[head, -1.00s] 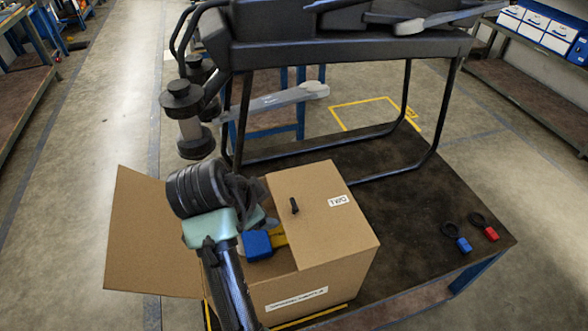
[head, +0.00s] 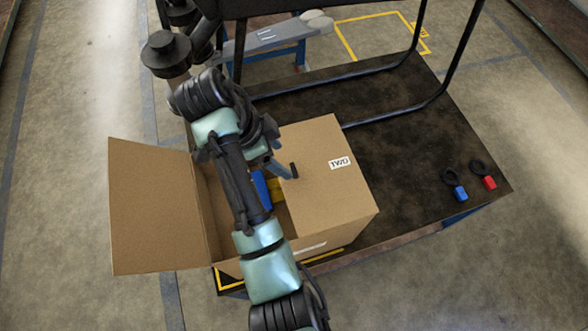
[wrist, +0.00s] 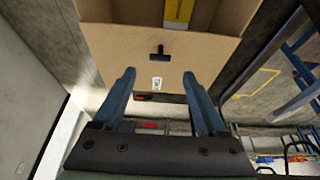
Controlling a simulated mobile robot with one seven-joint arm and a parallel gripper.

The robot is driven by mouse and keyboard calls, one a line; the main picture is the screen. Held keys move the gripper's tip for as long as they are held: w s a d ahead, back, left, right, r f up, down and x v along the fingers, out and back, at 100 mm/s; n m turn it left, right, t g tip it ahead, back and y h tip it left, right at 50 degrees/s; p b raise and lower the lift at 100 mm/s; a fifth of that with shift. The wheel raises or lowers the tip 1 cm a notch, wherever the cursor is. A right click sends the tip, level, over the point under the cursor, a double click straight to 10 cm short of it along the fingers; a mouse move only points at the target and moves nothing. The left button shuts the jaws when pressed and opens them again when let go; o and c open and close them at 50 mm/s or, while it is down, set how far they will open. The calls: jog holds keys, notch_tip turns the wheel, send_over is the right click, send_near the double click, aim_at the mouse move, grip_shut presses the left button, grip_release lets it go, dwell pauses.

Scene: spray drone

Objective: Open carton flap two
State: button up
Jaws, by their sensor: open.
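Carton flap two (head: 325,178) lies flat over the right half of the cardboard carton (head: 338,238); it bears a "TWO" label and a dark upright knob (head: 293,171) near its inner edge. The wrist view also shows flap two (wrist: 130,62), its black T-shaped knob (wrist: 160,52) and its small label. The other flap (head: 155,205) stands folded out to the left. My gripper (wrist: 160,95) is open and empty. In the wrist view its two blue fingers are spread either side of the label, with the knob beyond their tips. In the head view a finger shows close to the knob.
Blue and yellow items (head: 262,188) lie inside the carton's open half, partly hidden by my arm. The drone's black frame legs (head: 400,115) stand on the dark table (head: 410,165) behind. Blue and red tagged loops (head: 460,192) lie at right.

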aim_at(294, 169)
jog(key=p+x, duration=0.2)
jog(key=x, duration=0.5)
jog(key=shift+s+d+f, duration=0.1)
jog(key=shift+f, duration=0.1)
jog(key=shift+d+f, duration=0.2)
jog(key=shift+f, duration=0.4)
grip_shut()
dwell(0.6)
